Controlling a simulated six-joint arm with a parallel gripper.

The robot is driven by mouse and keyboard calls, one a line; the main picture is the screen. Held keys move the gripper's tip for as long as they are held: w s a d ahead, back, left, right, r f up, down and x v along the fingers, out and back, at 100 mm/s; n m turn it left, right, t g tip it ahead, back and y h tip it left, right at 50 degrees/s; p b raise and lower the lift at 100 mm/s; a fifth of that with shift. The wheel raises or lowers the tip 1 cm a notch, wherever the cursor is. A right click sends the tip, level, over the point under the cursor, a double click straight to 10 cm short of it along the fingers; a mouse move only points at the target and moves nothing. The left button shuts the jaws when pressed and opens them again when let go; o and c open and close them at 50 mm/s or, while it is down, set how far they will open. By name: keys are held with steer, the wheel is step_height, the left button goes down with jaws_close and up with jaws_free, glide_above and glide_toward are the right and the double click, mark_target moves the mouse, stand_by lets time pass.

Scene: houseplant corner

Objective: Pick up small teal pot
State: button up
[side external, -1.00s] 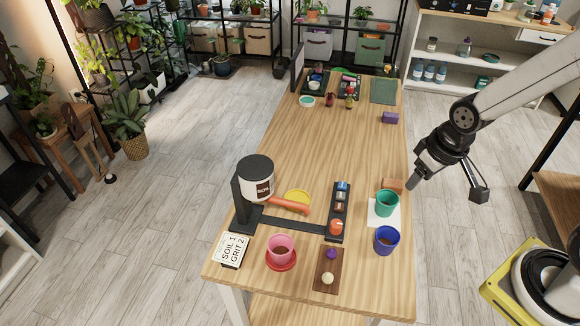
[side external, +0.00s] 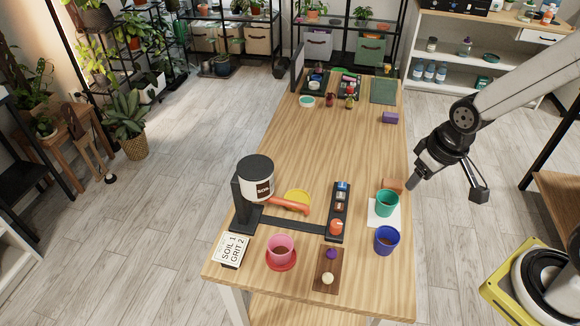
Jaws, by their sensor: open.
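The small teal pot (side external: 387,204) stands upright on a white square sheet (side external: 383,221) near the right edge of the wooden table. It looks empty, though its bottom is hard to see. My gripper (side external: 447,190) hangs to the right of the table edge, above and to the right of the teal pot and apart from it. It is open, with nothing between its jaws.
A blue pot with soil (side external: 387,240) stands just in front of the teal pot. A terracotta block (side external: 391,186) lies right behind it. A black dispenser stand (side external: 246,215) and a pink pot (side external: 281,247) are to the left. The table's middle (side external: 335,140) is clear.

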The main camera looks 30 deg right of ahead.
steer(key=o, duration=0.6)
steer(key=shift+c, duration=0.2)
steer(key=shift+r, duration=0.2)
